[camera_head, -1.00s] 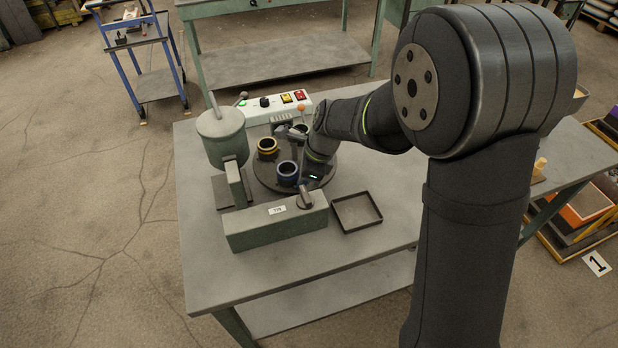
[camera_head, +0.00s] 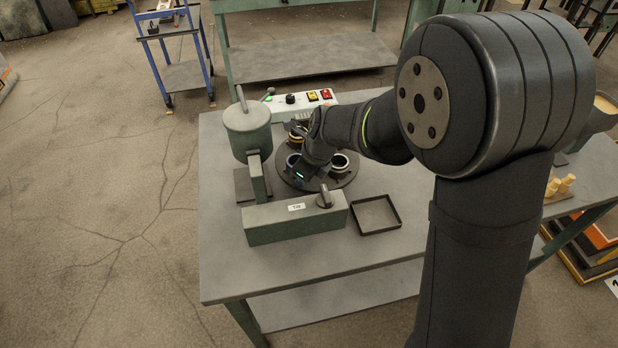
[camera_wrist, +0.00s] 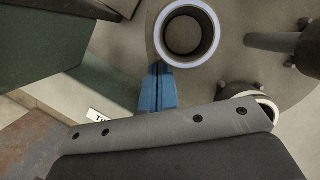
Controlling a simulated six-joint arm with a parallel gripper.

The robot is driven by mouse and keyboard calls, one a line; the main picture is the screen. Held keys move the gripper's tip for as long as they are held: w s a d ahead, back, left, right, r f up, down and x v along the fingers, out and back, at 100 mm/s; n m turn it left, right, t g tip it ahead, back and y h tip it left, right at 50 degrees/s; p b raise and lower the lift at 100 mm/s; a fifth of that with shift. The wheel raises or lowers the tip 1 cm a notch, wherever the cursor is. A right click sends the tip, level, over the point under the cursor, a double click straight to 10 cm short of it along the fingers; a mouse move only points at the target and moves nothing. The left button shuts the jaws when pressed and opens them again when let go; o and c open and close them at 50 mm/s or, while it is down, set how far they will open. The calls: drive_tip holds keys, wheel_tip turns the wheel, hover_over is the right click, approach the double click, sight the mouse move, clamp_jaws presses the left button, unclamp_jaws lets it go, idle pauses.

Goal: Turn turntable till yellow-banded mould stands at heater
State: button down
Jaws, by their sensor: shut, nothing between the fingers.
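The dark round turntable (camera_head: 318,184) stands on the grey table and bears moulds. The yellow-banded mould (camera_head: 297,139) is at its back left, partly hidden by my arm. A blue-banded mould (camera_head: 292,161) is at the left; its pale bluish rim fills the top of the wrist view (camera_wrist: 211,38). A white-rimmed mould (camera_head: 340,161) is at the right, mostly covered by my gripper body in the wrist view. My gripper (camera_wrist: 158,72) is shut and empty, low over the turntable beside the blue-banded mould; contact is unclear. I cannot tell which green unit is the heater.
A green pot (camera_head: 247,124) stands left of the turntable. A long green box (camera_head: 290,222) with a label and lever stands in front. A switch panel (camera_head: 296,107) is behind. An empty dark tray (camera_head: 376,214) lies front right.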

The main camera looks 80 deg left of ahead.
sight(285, 176)
drive_tip(key=shift+s+a, duration=0.4)
drive_tip(key=shift+s, duration=0.2)
drive_tip(key=shift+s+a+m+t+y, duration=0.3)
drive_tip(key=shift+s+a+m, duration=0.5)
drive_tip(key=shift+m, duration=0.5)
drive_tip(key=shift+s+a+m, duration=0.35)
drive_tip(key=shift+a+m, duration=0.3)
drive_tip(key=shift+m, duration=0.25)
drive_tip(key=shift+a+t, duration=0.1)
drive_tip(key=shift+t, duration=0.2)
drive_tip(key=shift+d+r, duration=0.1)
drive_tip(key=shift+d, duration=0.35)
drive_tip(key=w+d+r, duration=0.1)
drive_tip(key=d+r, duration=0.5)
drive_tip(key=r, duration=0.4)
drive_tip(key=shift+f, duration=0.15)
